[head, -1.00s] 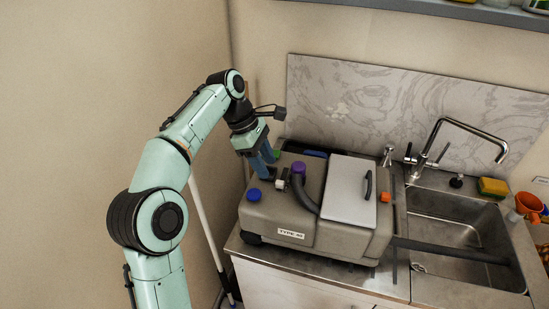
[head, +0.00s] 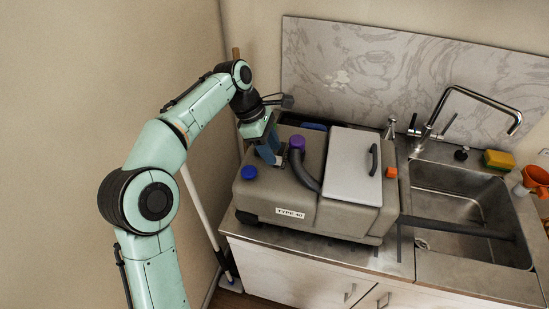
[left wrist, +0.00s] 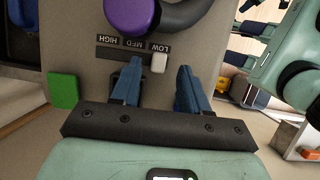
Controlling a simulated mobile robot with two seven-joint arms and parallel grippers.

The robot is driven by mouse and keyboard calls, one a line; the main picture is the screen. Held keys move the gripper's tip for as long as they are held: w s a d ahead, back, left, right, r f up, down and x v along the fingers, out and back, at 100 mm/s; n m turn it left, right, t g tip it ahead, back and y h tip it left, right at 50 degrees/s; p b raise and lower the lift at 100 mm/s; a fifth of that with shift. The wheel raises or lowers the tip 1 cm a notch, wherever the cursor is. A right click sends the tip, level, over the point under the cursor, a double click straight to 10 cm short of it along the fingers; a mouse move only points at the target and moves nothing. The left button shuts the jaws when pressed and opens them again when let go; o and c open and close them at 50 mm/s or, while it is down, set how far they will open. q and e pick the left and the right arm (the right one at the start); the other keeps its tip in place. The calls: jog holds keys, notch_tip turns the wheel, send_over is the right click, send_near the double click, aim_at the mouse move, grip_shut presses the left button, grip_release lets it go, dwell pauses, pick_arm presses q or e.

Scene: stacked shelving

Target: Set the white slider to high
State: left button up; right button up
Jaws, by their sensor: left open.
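The grey machine (head: 335,215), labelled TYPE, stands on the counter left of the sink. Its slider panel shows in the left wrist view, with the labels HIGH, MED and LOW appearing upside down. The white slider (left wrist: 159,62) sits at the LOW end of its dark slot. My left gripper (head: 268,154) is at the machine's left part, beside the purple-capped hose. In the left wrist view its two blue fingers (left wrist: 157,88) are open and empty; the slider shows just beyond the gap between their tips. Contact cannot be told. My right gripper is not seen.
The purple cap (left wrist: 130,15) and dark hose (head: 305,175) are close to the slot. A green block (left wrist: 63,90) and a blue cap (head: 249,172) are on the machine. The sink (head: 470,200) and tap are to the right; a wall is at the left.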

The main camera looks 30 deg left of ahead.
pick_arm(q)
jog(key=shift+x, duration=1.2)
jog(key=shift+w, duration=0.1)
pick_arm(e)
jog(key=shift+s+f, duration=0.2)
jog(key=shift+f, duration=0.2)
pick_arm(q)
grip_shut()
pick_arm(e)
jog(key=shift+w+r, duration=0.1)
